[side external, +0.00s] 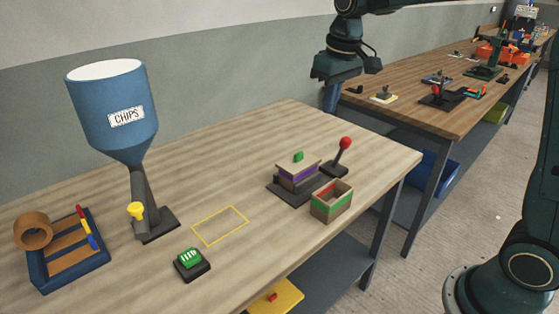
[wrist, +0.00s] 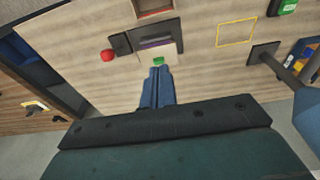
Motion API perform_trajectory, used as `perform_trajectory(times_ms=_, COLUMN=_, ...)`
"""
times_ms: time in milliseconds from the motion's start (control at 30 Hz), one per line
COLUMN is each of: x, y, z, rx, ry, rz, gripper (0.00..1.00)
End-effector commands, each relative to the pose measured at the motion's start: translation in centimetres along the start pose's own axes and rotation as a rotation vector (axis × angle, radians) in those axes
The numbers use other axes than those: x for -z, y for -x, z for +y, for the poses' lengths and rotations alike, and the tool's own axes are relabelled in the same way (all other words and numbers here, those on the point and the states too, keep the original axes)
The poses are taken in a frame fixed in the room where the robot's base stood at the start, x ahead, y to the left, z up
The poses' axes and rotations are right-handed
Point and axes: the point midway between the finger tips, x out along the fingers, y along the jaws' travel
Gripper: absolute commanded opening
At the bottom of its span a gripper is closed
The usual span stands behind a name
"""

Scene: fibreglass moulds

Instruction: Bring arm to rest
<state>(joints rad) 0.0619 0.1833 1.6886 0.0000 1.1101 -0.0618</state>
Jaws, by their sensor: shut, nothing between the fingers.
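My gripper (side external: 330,108) is at the top of the side external view, in the air above and beyond the far edge of the near table. It points down. In the wrist view its blue fingers (wrist: 158,72) are together with nothing between them. The press-like station with a green knob (side external: 299,157) stands on the near table (side external: 150,270), clear of the gripper. In the wrist view the green knob (wrist: 158,62) appears just beyond the fingertips.
A red-knobbed lever (side external: 344,146) and an open wooden box (side external: 331,202) stand beside the station. A blue CHIPS hopper (side external: 110,105), a green button (side external: 190,260), a yellow outline (side external: 221,226) and a blue tray (side external: 38,277) are farther left. A second bench (side external: 425,75) stands behind.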

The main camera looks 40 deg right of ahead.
Motion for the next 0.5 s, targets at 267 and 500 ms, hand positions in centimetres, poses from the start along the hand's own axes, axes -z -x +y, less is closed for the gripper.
perform_trajectory(times_ms=267, x=-5.7, y=3.5, z=-0.9, rx=-0.001, ry=0.001, rz=0.08, gripper=0.0)
perform_trajectory(times_ms=500, x=-10.8, y=5.1, z=-1.5, rx=-0.001, ry=0.0, rz=0.144, gripper=0.0)
